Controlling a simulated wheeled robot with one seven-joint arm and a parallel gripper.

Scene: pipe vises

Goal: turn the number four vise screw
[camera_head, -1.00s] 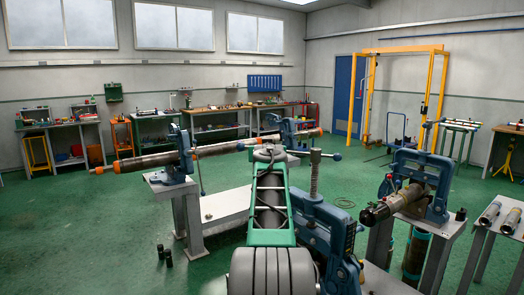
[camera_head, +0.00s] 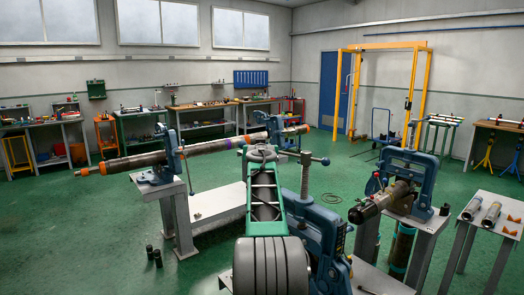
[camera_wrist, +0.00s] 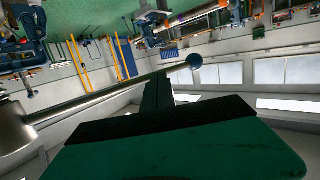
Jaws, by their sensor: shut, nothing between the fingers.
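A blue vise (camera_head: 326,238) stands close by, right of my arm, with an upright threaded screw (camera_head: 306,182) and a ball-ended cross handle (camera_head: 325,161) on top. I cannot read any vise number. In the wrist view, the handle bar (camera_wrist: 105,97) runs slantwise from a metal hub (camera_wrist: 14,130) to a dark ball (camera_wrist: 195,62). My gripper (camera_wrist: 158,80) is shut and empty, its dark fingertips overlapping the bar in the picture; I cannot tell whether they touch it. In the head view my arm hides the fingers.
A vise (camera_head: 164,158) at left and another (camera_head: 275,130) behind it carry a long pipe (camera_head: 125,162). A blue vise (camera_head: 407,178) at right clamps a dark pipe (camera_head: 378,204). A table (camera_head: 488,209) with short pipes is at far right. Green floor (camera_head: 85,230) is clear at left.

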